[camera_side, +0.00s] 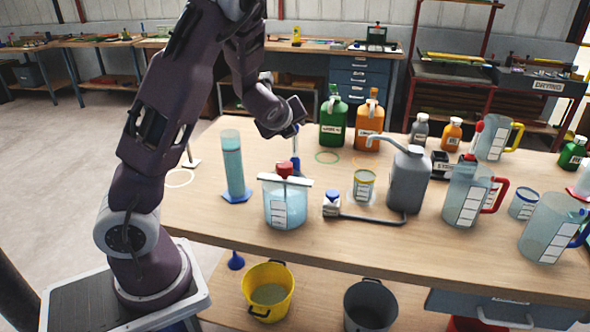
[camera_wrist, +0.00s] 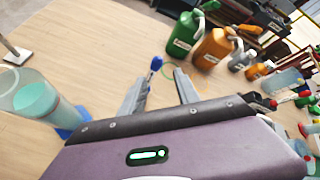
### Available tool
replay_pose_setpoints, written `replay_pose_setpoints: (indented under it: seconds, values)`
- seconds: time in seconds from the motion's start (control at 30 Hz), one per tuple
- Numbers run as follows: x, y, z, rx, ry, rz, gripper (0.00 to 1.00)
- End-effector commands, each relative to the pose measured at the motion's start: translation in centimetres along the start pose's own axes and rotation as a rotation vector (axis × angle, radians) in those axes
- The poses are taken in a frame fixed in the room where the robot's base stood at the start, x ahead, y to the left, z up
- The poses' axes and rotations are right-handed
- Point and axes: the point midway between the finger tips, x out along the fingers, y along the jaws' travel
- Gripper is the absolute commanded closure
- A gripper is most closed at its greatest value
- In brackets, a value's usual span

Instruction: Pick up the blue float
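A small blue upright item (camera_side: 296,165), which looks like the blue float, stands on the table just below my gripper (camera_side: 296,130) in the side view. In the wrist view a blue tip (camera_wrist: 156,63) shows beside the left finger, and the finger hides part of what is under it. My gripper (camera_wrist: 165,82) is open, with a clear gap between its fingers. I cannot tell whether the blue item touches the left finger.
A tall cylinder with a blue base (camera_side: 232,165) and a lidded beaker with a red knob (camera_side: 285,205) stand close by. Green (camera_side: 333,122) and orange (camera_side: 369,120) jugs are behind. A grey can (camera_side: 405,180) and clear pitchers (camera_side: 465,195) fill the right side.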

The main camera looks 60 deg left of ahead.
Motion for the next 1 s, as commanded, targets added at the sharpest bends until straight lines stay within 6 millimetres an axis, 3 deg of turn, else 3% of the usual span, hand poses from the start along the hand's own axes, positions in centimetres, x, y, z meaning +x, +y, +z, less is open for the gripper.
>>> replay_pose_setpoints:
  seconds: [0.03, 0.1, 0.23, 0.63, 0.8, 1.0]
  values:
    - [1.5, 0.2, 0.8, 0.198, -0.060, -0.013, 0.62]
    - [2.6, -0.3, 1.8, 0.425, -0.127, -0.039, 0.62]
    - [3.6, -0.6, 2.3, 0.616, -0.182, -0.058, 0.62]
    - [7.4, 2.9, -2.3, 0.632, -0.184, -0.057, 0.62]
    - [9.9, 2.3, -1.7, 0.626, -0.188, -0.061, 0.62]
    - [10.2, 2.2, -1.7, 0.627, -0.187, -0.061, 0.62]
